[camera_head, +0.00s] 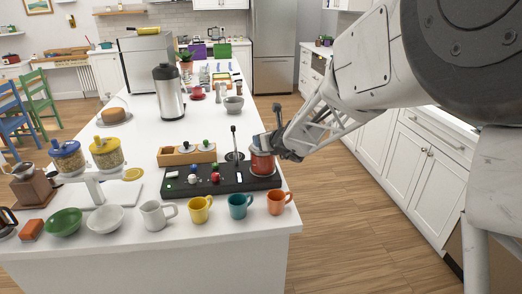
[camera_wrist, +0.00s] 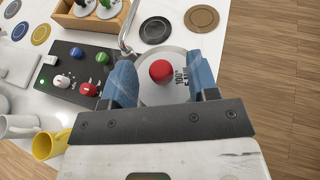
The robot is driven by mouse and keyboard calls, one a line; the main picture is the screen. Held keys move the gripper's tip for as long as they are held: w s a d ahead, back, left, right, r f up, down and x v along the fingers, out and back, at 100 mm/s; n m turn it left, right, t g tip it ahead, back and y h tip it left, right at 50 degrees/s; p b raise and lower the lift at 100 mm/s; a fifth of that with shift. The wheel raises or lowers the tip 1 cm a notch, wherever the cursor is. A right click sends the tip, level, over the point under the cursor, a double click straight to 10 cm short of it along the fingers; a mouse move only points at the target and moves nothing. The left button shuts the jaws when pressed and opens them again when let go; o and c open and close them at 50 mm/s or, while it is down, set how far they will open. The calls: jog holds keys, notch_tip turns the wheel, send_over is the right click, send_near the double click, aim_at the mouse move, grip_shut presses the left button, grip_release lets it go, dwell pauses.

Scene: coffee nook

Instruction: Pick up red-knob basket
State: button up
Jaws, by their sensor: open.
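My gripper (camera_head: 279,143) is open over the right end of the counter, at a red canister (camera_head: 262,163). In the wrist view my gripper (camera_wrist: 160,66) has a blue finger on each side of a red ball knob (camera_wrist: 161,71) on a round grey top with printed text. The fingers are apart and hold nothing. A smaller red-knobbed piece (camera_wrist: 88,89) sits on the black board (camera_wrist: 60,96), left of the fingers; it also shows in the head view (camera_head: 215,177). Green, blue and white pieces sit beside it. I cannot tell which red knob belongs to the named basket.
A metal lever (camera_head: 235,143) stands close left of my gripper. A white mug (camera_head: 157,214), yellow cup (camera_head: 199,209), teal cup (camera_head: 239,205) and orange cup (camera_head: 278,201) line the front edge. Open floor lies right.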

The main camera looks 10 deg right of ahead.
jog(key=shift+w+a+f, duration=0.2)
jog(key=shift+w+f, duration=0.1)
jog(key=shift+w, duration=0.3)
grip_shut()
dwell(0.3)
jog(key=shift+r, duration=5)
